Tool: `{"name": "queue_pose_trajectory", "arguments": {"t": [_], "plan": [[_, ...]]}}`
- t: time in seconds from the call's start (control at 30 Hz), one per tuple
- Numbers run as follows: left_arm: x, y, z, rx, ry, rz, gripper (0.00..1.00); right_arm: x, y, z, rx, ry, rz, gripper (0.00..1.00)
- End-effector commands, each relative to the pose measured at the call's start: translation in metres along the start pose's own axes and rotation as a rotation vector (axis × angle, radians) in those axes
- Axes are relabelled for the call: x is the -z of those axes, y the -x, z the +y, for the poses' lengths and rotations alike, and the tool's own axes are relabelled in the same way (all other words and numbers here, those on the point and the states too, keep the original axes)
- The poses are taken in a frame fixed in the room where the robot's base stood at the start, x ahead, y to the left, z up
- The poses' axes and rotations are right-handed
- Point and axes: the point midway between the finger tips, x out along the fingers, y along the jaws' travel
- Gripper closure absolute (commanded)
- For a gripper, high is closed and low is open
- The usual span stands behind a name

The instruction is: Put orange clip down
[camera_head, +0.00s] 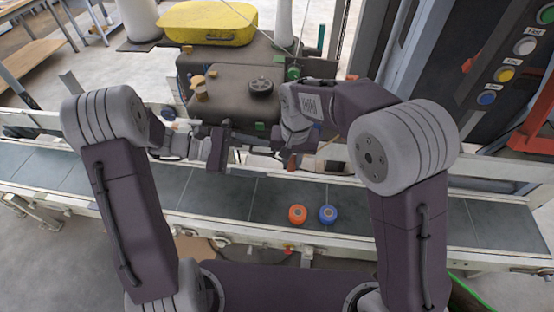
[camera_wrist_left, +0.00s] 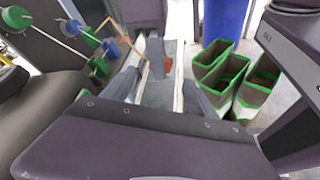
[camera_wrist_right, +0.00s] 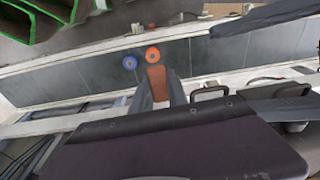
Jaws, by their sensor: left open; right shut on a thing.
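The orange clip (camera_wrist_right: 156,80) shows as an orange-brown piece between the fingers of my right gripper (camera_wrist_right: 158,92), which is shut on it. In the head view the clip (camera_head: 291,161) hangs below the right gripper, over the conveyor's far side. In the left wrist view the clip (camera_wrist_left: 168,66) appears ahead, beyond the fingers. My left gripper (camera_wrist_left: 160,96) is open and empty, its fingers spread apart. In the head view it is left of the clip and partly hard to make out.
An orange disc (camera_head: 298,214) and a blue disc (camera_head: 328,214) lie side by side on the conveyor belt (camera_head: 230,197). Behind stands a dark machine (camera_head: 235,90) with a yellow lid (camera_head: 207,22). Green-edged bins (camera_wrist_left: 215,65) show in the left wrist view. The belt's left is clear.

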Motion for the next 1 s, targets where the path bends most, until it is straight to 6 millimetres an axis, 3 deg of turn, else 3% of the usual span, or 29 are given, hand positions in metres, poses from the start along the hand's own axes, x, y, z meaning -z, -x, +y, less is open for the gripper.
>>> {"name": "queue_pose_trajectory", "arguments": {"t": [0.2,0.47,0.57,1.0], "plan": [[0.0,0.024,0.0,-0.001,-0.001,0.001,0.33,0.0,0.0,0.0,0.0,0.0,0.0,1.0],[0.0,0.027,0.0,0.001,-0.001,0.0,0.33,-0.001,-0.003,0.002,0.004,0.044,-0.003,1.0],[0.0,0.027,0.0,0.001,-0.001,0.0,0.33,-0.004,-0.01,0.006,0.016,0.168,-0.007,1.0],[0.0,0.026,0.0,0.001,0.0,0.0,0.33,-0.024,-0.057,0.031,0.102,1.021,-0.027,1.0]]}}
